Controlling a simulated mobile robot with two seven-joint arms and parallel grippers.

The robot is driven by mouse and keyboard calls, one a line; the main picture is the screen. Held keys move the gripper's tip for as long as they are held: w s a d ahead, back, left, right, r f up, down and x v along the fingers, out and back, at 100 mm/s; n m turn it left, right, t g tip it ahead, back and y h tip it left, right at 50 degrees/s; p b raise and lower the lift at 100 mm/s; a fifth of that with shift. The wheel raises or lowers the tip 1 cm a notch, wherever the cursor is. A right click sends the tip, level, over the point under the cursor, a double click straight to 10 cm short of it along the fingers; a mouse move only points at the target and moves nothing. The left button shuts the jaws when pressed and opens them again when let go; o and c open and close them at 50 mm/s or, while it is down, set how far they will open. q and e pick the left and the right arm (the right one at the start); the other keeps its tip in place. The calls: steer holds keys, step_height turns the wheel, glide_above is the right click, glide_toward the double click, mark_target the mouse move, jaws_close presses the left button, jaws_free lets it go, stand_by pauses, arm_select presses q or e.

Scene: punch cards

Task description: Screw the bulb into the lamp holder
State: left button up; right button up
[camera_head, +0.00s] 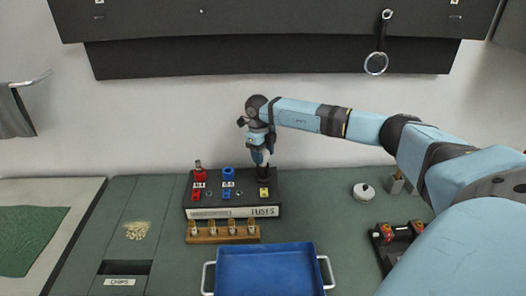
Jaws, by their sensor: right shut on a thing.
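My right gripper (260,158) reaches in from the right and points down over the right end of a black panel box (232,183). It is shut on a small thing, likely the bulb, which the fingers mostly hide. A dark round part, possibly the lamp holder (263,173), stands on the box right under the fingertips. I cannot tell whether the held thing touches it. A row of small bulb-like pieces (231,227) stands in a wooden rack (222,236) in front of the box. My left gripper is not in view.
The box bears a red part (200,174), a blue part (229,173) and a label reading FUSES. A blue tray (265,272) lies in front. A white round object (363,192) and a dark holder with red pieces (386,233) are at right. The bench left of the box is mostly clear.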

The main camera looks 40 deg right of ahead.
steer(key=shift+r+m+p, duration=0.1)
steer(key=shift+m+p, duration=0.4)
steer(key=shift+m, duration=1.4)
steer(key=shift+m+y+p, duration=0.3)
steer(key=shift+m+p, duration=0.4)
steer(key=shift+m, duration=0.2)
steer(key=shift+m+p, duration=0.3)
steer(key=shift+m, duration=0.9)
steer(key=o, duration=0.9)
steer(key=shift+o, duration=0.2)
